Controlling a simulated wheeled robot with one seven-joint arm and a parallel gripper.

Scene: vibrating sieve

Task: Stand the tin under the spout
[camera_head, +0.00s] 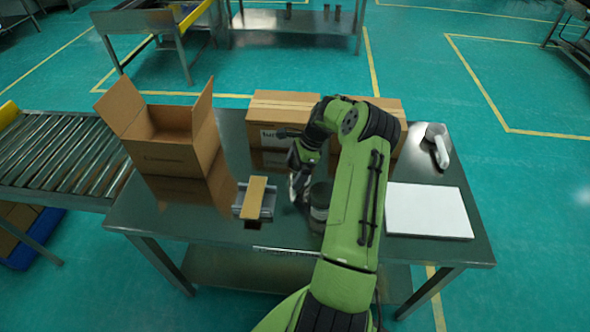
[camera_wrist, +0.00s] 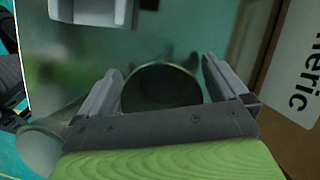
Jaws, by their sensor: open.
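In the wrist view a dark round opening with a pale rim, which looks like the tin (camera_wrist: 160,86), lies between the two fingers of my gripper (camera_wrist: 160,80). The fingers are apart, and I cannot tell whether they touch it. In the head view my gripper (camera_head: 297,184) is low over the table, partly hidden by my arm. A grey cylinder (camera_head: 319,198) shows right beside it, partly covered by the arm. A small grey device with a tan strip across it (camera_head: 256,197) stands left of my gripper. I cannot make out a spout on it.
An open cardboard box (camera_head: 170,150) stands on the metal table (camera_head: 225,237) at the left. Closed cartons (camera_head: 284,108) stand behind my gripper. A white slab (camera_head: 428,211) and a grey handled tool (camera_head: 438,146) lie at the right. A roller conveyor (camera_head: 62,153) adjoins the left edge.

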